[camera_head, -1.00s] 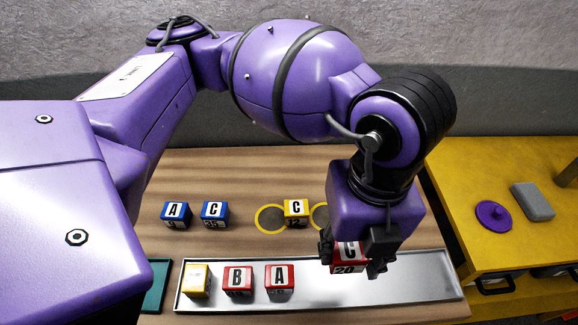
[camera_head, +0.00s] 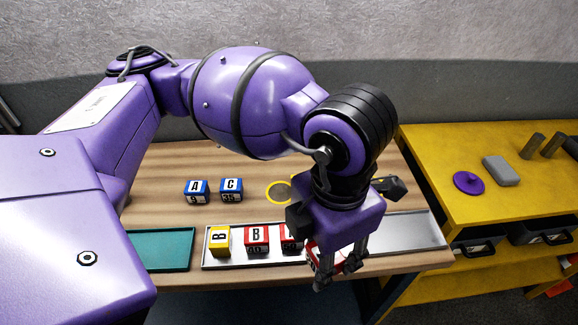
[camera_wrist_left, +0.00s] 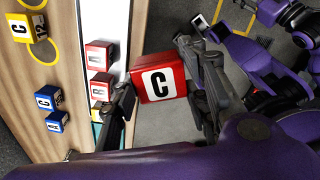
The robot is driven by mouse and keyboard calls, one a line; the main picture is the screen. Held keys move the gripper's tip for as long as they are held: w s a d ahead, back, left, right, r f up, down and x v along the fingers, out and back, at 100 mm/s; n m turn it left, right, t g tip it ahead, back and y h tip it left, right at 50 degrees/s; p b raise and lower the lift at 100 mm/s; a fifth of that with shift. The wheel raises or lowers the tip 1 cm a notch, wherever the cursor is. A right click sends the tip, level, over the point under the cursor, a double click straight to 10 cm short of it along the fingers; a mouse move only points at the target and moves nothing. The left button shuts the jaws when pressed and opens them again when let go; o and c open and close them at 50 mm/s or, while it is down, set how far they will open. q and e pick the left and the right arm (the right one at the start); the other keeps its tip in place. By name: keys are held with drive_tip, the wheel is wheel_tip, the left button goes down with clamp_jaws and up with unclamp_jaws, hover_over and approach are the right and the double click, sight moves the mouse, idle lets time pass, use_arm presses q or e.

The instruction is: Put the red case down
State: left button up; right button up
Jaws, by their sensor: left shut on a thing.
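The red case (camera_wrist_left: 163,77), a red cube with a black C on a white face, is held between the fingers of my left gripper (camera_wrist_left: 162,88). In the head view, my left gripper (camera_head: 336,268) is at the front of the tray and mostly hides the case. The wrist view shows the case with grey floor behind it, beside the table's front edge. The silver tray (camera_head: 415,232) holds a yellow B cube (camera_head: 219,240), a red B cube (camera_head: 257,239) and a red A cube (camera_head: 289,237), partly hidden by my gripper.
Blue cubes A (camera_head: 196,191) and C (camera_head: 231,190) stand behind the tray. A yellow C cube (camera_wrist_left: 38,26) shows in the wrist view. A teal tray (camera_head: 165,250) lies left. A black tool (camera_head: 388,187) lies behind my wrist. The silver tray's right part is bare.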

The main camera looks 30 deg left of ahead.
use_arm(q)
drive_tip(key=shift+w+a+f+b, duration=0.1)
drive_tip(key=shift+w+f+b, duration=0.3)
drive_tip(key=shift+f, duration=0.15)
drive_tip(key=shift+w+a+f+b, duration=0.1)
drive_tip(key=shift+w+f+b, duration=0.25)
drive_tip(key=shift+f, duration=0.15)
drive_tip(key=w+a+f, duration=0.1)
drive_tip(key=w+f, duration=0.1)
drive_tip(key=w, duration=0.1)
drive_tip(key=w+a+f, duration=0.1)
drive_tip(key=w+f, duration=0.1)
drive_tip(key=w, duration=0.1)
drive_tip(key=w+f, duration=0.2)
drive_tip(key=w, duration=0.1)
drive_tip(key=shift+w+a+f, duration=0.2)
drive_tip(key=shift+a, duration=0.2)
drive_tip(key=shift+w+a+f, duration=0.1)
drive_tip(key=shift+w+f, duration=0.15)
drive_tip(key=shift+f, duration=0.15)
drive_tip(key=shift+w+f, duration=0.15)
drive_tip(key=shift+f, duration=0.75)
drive_tip(key=shift+w+f, duration=0.15)
drive_tip(key=shift+f, duration=0.75)
use_arm(e)
drive_tip(key=shift+s+d+f, duration=0.35)
drive_tip(key=shift+f, duration=0.25)
drive_tip(key=shift+s+d+f, duration=0.3)
drive_tip(key=shift+s+f, duration=0.05)
drive_tip(key=shift+f, duration=0.2)
